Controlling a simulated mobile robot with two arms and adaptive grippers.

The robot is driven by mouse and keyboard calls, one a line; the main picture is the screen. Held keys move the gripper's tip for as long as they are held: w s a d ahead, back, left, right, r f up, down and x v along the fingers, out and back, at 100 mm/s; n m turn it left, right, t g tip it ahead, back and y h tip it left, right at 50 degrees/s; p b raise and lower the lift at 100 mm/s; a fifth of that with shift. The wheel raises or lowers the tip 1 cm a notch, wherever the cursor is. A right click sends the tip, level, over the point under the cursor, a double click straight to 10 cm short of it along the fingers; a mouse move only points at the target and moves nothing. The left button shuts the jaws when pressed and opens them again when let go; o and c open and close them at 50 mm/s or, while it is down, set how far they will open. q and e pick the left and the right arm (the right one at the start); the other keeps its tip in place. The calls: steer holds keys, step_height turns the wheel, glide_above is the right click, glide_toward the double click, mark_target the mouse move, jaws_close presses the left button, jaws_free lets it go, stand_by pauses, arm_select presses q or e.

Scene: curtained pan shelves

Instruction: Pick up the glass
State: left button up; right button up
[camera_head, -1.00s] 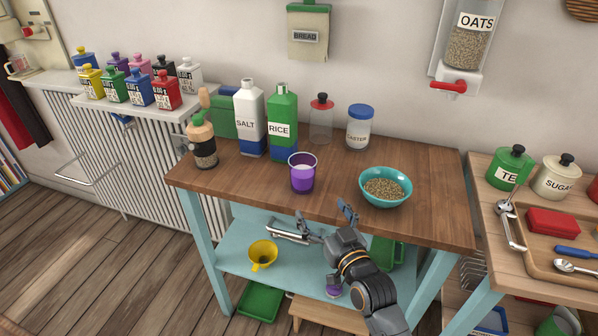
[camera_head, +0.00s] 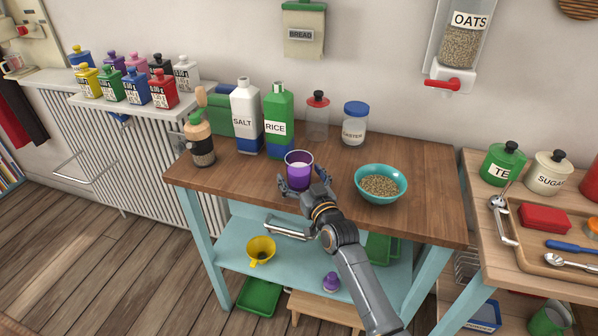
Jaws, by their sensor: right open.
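The glass (camera_head: 299,160) is purple with a clear rim and something white inside. It stands upright near the front edge of the wooden table top (camera_head: 235,182). My right gripper (camera_head: 298,184) is open at the front of the glass, with its fingers at either side of the lower part. The fingers hide part of the glass's base, and I cannot tell whether they touch it. My left gripper is not in view.
A teal bowl of grain (camera_head: 380,184) stands just right of the gripper. Behind the glass are the rice carton (camera_head: 278,115), the salt carton (camera_head: 245,112), a clear jar with a red lid (camera_head: 317,113) and a blue-lidded jar (camera_head: 354,122).

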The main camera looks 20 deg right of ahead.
steer(key=shift+w, duration=0.45)
steer(key=shift+r, duration=0.1)
steer(key=c, duration=1.6)
